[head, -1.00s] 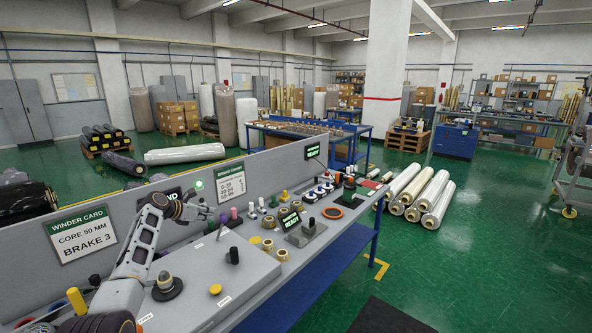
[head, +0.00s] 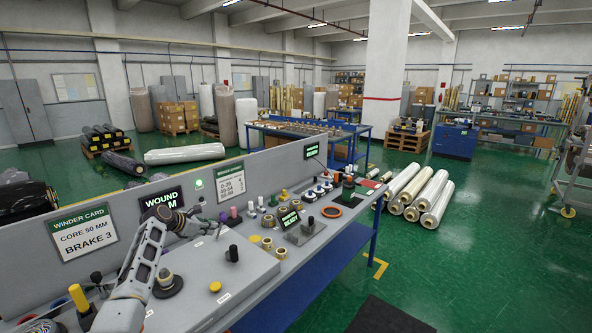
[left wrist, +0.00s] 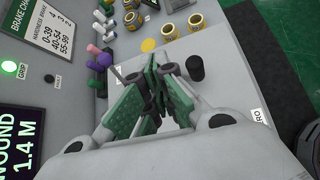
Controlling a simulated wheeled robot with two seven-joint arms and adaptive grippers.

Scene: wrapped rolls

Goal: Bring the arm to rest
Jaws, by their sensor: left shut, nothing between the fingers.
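My left arm reaches in from the left in the head view, over the grey winder bench (head: 250,285). My left gripper (head: 212,226) is shut and empty above the bench top, close to the back panel. In the left wrist view its green-padded fingers (left wrist: 158,75) meet at the tips with nothing between them. A black knob (left wrist: 195,68) stands just right of the fingertips; it also shows in the head view (head: 233,253). My right gripper is not in view.
Beside the arm are a round black base with a grey knob (head: 166,280) and a yellow button (head: 215,287). Coloured pegs and tape rolls (head: 290,212) crowd the bench farther right. The back panel carries a winder card (head: 82,233) and a "WOUND" display (head: 161,201). Wrapped rolls (head: 420,192) lie on the floor.

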